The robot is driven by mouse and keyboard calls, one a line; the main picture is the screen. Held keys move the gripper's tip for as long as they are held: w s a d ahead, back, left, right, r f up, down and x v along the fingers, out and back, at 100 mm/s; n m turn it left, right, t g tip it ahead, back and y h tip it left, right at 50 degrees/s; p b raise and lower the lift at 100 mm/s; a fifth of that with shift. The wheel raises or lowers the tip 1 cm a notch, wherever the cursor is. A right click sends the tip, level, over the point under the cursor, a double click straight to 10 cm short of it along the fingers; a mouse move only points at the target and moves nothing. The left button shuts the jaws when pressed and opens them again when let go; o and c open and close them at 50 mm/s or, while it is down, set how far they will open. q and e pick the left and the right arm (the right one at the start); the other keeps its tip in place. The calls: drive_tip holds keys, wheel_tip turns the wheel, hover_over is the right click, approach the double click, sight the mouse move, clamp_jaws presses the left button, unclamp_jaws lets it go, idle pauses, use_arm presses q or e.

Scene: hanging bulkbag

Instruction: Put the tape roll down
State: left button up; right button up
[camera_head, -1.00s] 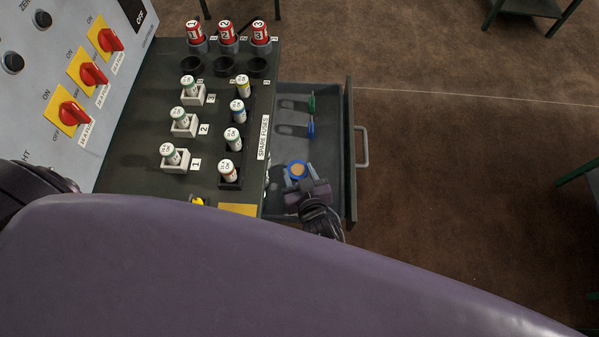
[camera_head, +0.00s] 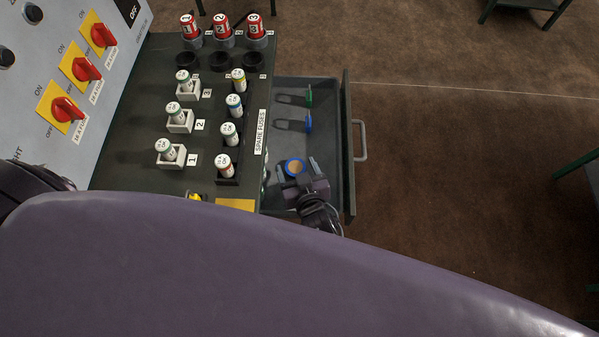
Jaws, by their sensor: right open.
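The tape roll (camera_head: 295,167), a blue ring with a tan middle, is in the open grey drawer (camera_head: 330,150), toward its near end. My right gripper (camera_head: 298,168) is open, with one finger to the left of the roll and one to the right. The fingers appear apart from the roll. The gripper body hides the drawer floor just below the roll. My left gripper is not in view.
Green-handled (camera_head: 309,95) and blue-handled (camera_head: 309,122) items lie farther back in the drawer. The drawer's front panel with its handle (camera_head: 360,140) bounds it on the right. Fuses (camera_head: 229,134) stand on the dark panel to the left. Open floor lies to the right.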

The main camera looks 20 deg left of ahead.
drive_tip(key=shift+s+d+p, duration=0.15)
drive_tip(key=shift+s+p, duration=0.1)
drive_tip(key=shift+p, duration=0.1)
drive_tip(key=v, duration=0.7)
drive_tip(key=b+v, duration=0.1)
drive_tip(key=v, duration=0.3)
drive_tip(key=shift+r, duration=0.3)
drive_tip(key=shift+s+d+r, duration=0.15)
drive_tip(key=shift+s+r, duration=0.05)
drive_tip(key=shift+s, duration=0.05)
drive_tip(key=shift+w+r, duration=0.1)
